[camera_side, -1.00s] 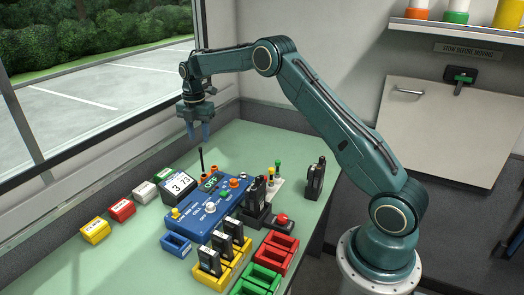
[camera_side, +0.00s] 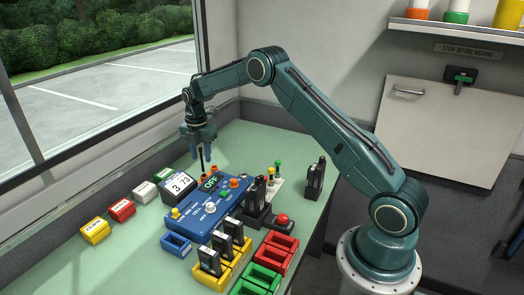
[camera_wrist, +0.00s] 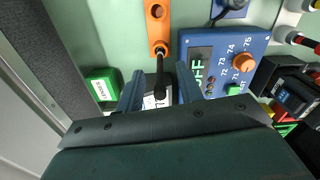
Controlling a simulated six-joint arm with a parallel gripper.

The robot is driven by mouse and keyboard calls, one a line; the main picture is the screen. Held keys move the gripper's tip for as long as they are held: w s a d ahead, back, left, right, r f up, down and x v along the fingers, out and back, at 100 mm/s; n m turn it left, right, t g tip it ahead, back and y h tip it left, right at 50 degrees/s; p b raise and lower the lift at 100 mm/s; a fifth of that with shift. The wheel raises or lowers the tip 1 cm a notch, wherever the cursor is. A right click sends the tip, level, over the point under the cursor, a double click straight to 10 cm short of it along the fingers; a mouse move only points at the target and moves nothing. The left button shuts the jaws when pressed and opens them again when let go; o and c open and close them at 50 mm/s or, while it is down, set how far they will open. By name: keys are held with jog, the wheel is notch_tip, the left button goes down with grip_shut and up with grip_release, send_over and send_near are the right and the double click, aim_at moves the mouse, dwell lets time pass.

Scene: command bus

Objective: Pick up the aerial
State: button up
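The aerial (camera_wrist: 160,75) is a thin black rod with a dark tip, standing in an orange holder (camera_wrist: 157,28) in the wrist view. In the side view the aerial (camera_side: 203,161) stands upright at the back of the blue console. My gripper (camera_wrist: 158,90) points down with its blue fingers apart on either side of the aerial's upper part. In the side view my gripper (camera_side: 201,153) is around the top of the aerial. I see space between the fingers and the rod in the wrist view, so it is open.
The blue console (camera_side: 190,224) with its OFF display is just in front. Black radios (camera_side: 316,180), yellow trays (camera_side: 203,277) and red trays (camera_side: 275,254) stand further right and forward.

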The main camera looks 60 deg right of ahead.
jog(key=shift+f, duration=0.45)
jog(key=shift+c, duration=0.5)
grip_shut()
